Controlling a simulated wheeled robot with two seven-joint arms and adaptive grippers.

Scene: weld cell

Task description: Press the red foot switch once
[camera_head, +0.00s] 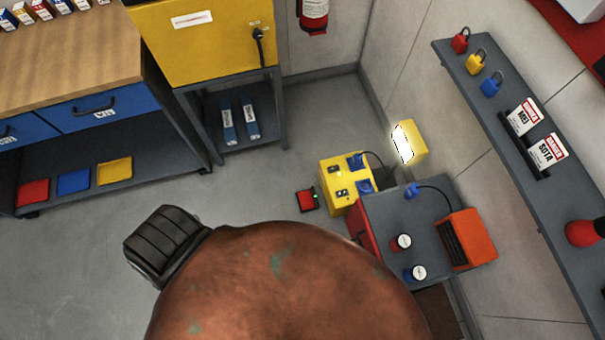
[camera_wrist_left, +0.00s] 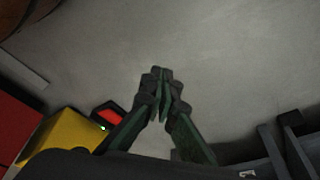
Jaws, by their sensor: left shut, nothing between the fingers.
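The red foot switch (camera_head: 307,201) is a small dark-edged red pad on the grey floor, just left of a yellow box with blue plugs (camera_head: 338,183). It also shows in the left wrist view (camera_wrist_left: 110,116), with a small green light, left of my left gripper. My left gripper (camera_wrist_left: 160,75) is shut and empty, its fingertips together with bare floor behind them. The switch lies beside the fingers in that view, apart from the tips; the height between them is hard to judge. My left gripper's fingers cannot be made out in the head view. My right gripper is in neither view.
A large brown rounded shape (camera_head: 290,290) with a black ribbed part (camera_head: 165,245) blocks the lower head view. A grey-topped red cabinet (camera_head: 385,215) stands right of the yellow box. A workbench (camera_head: 60,50) and yellow cabinet stand behind. Floor left of the switch is clear.

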